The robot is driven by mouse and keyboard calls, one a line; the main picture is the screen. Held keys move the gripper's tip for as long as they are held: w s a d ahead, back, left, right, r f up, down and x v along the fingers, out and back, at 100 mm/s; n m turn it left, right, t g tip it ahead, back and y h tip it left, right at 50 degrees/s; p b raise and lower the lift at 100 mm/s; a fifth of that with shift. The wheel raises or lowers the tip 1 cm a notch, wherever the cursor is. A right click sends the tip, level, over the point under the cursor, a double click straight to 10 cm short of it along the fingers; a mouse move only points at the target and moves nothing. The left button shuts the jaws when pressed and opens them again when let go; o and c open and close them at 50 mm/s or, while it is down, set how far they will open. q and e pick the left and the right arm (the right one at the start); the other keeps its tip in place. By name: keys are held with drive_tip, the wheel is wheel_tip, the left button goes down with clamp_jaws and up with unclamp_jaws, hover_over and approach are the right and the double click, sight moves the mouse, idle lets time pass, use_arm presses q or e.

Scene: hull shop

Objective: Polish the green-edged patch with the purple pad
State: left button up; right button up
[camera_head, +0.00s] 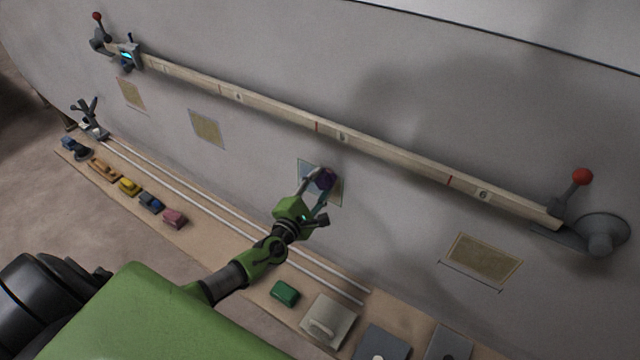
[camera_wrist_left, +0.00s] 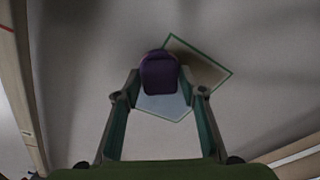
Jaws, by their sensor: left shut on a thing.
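The green-edged patch (camera_head: 336,193) is on the grey hull wall, below the long batten. In the left wrist view the patch (camera_wrist_left: 205,70) shows a brownish upper right part and a paler bluish lower left part (camera_wrist_left: 163,105). My left gripper (camera_head: 321,184) is shut on the purple pad (camera_head: 324,179). In the left wrist view the pad (camera_wrist_left: 159,73) sits between the fingertips, in front of the patch, and hides part of it. I cannot tell whether the pad touches the surface. My right gripper is not in view.
A wooden batten (camera_head: 380,148) with red-knobbed clamps (camera_head: 582,177) crosses the hull above. Other tan patches (camera_head: 207,128) are on the hull. A shelf below holds two white rails, several small tools, a green block (camera_head: 285,293) and grey plates (camera_head: 328,320).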

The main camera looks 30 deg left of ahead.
use_arm(q)
wheel_tip(320, 180, down, 11)
drive_tip(key=b, duration=1)
drive_tip(key=shift+s+f, duration=0.15)
drive_tip(key=shift+f, duration=0.05)
idle(0.3)
drive_tip(key=shift+o, duration=1.2)
drive_tip(key=shift+c, duration=1.2)
drive_tip(key=shift+s, duration=0.2)
drive_tip(key=shift+s+a, duration=0.1)
drive_tip(key=shift+s, duration=0.3)
